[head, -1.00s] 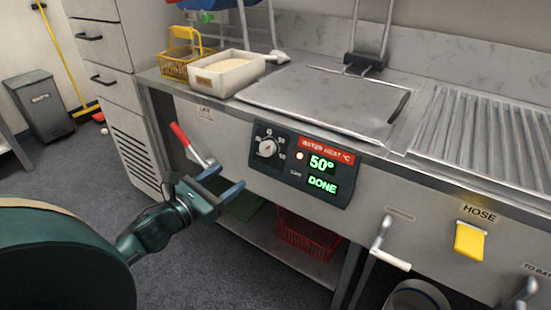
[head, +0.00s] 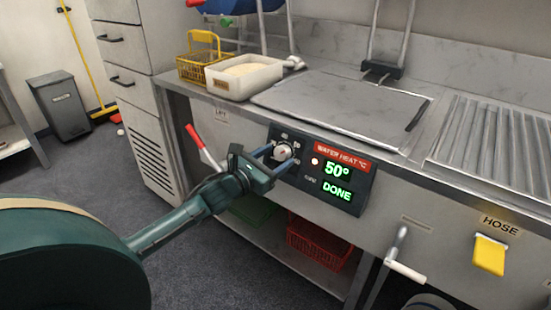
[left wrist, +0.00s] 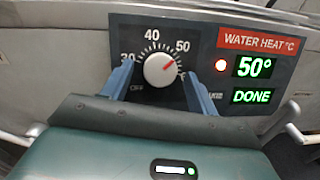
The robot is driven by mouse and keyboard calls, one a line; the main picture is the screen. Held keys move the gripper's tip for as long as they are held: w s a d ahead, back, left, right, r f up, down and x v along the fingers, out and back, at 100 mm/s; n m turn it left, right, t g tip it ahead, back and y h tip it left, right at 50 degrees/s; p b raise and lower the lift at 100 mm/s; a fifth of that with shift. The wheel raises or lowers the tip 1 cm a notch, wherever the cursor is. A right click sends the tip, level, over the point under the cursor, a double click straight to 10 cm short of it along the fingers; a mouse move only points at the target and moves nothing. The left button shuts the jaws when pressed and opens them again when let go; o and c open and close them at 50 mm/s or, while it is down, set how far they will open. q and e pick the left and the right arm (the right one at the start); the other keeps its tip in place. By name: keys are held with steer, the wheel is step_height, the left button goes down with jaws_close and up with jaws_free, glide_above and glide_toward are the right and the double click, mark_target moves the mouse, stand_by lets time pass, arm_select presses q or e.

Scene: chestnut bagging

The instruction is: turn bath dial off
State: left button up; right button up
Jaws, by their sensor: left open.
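The bath dial (head: 282,152) is a round pale knob on the dark control panel (head: 345,203) at the front of the steel counter. The panel (left wrist: 206,32) reads 50° and DONE, with a red light lit. My left gripper (head: 272,158) is open, its blue fingers on either side of the dial. In the left wrist view the gripper (left wrist: 160,85) has a finger left and right of the knob, with gaps visible. My right gripper is not in view.
A red-handled lever (head: 200,144) stands left of the panel, close to my left arm. A yellow hose tag (head: 489,255) and a white-handled lever (head: 405,269) are to the right. A white tub (head: 243,78) and yellow basket (head: 198,67) sit on the counter.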

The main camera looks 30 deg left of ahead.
arm_select(q)
steer(key=shift+w, duration=0.25)
steer(key=shift+c, duration=0.3)
steer(key=shift+d, duration=0.1)
steer(key=c, duration=0.9)
